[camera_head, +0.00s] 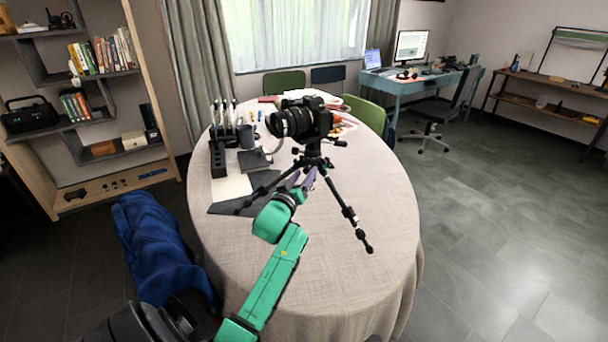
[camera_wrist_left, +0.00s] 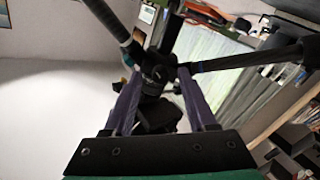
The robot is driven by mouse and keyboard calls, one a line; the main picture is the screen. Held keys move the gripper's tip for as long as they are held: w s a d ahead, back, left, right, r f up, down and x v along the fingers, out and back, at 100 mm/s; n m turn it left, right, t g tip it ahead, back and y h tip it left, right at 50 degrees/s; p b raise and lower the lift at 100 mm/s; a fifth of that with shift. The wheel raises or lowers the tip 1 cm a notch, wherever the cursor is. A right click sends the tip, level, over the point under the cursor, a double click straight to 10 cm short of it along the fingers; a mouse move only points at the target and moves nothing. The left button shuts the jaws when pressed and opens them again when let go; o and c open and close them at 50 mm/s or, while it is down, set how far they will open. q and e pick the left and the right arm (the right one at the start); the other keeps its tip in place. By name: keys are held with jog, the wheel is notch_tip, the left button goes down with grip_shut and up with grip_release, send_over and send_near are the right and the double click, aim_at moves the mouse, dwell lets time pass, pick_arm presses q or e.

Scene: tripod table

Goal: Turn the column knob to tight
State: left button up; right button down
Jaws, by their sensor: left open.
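A black tripod (camera_head: 348,213) stands on the round table (camera_head: 355,270) with spread legs and carries a black camera (camera_head: 315,122). My left arm reaches in from the front, and its left gripper (camera_head: 309,176) is just below the tripod's hub. In the left wrist view the open purple fingers (camera_wrist_left: 159,82) lie on either side of a dark part at the tripod's hub (camera_wrist_left: 154,70). I cannot make out the column knob clearly there, nor whether the fingers touch anything. The tripod's legs spread out to both sides in that view. My right gripper is not in view.
A dark mug (camera_head: 246,136), a black rack (camera_head: 218,160) and a white sheet (camera_head: 231,188) are on the table's left side. Green chairs (camera_head: 366,113) stand behind. The table's front and right are clear. Blue cloth (camera_head: 157,250) lies at the left.

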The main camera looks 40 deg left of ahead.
pick_arm(q)
jog(key=shift+w, duration=0.15)
grip_shut()
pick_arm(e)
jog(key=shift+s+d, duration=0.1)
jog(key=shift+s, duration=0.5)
pick_arm(q)
jog(key=shift+m, duration=0.4)
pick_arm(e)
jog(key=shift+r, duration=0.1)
pick_arm(q)
jog(key=m+p, duration=0.1)
jog(key=m, duration=0.1)
jog(key=shift+m, duration=0.4)
jog(key=m, duration=0.4)
jog(key=shift+m, duration=0.3)
jog(key=m, duration=0.4)
jog(key=shift+m, duration=0.3)
jog(key=m, duration=0.5)
jog(key=shift+a, duration=0.1)
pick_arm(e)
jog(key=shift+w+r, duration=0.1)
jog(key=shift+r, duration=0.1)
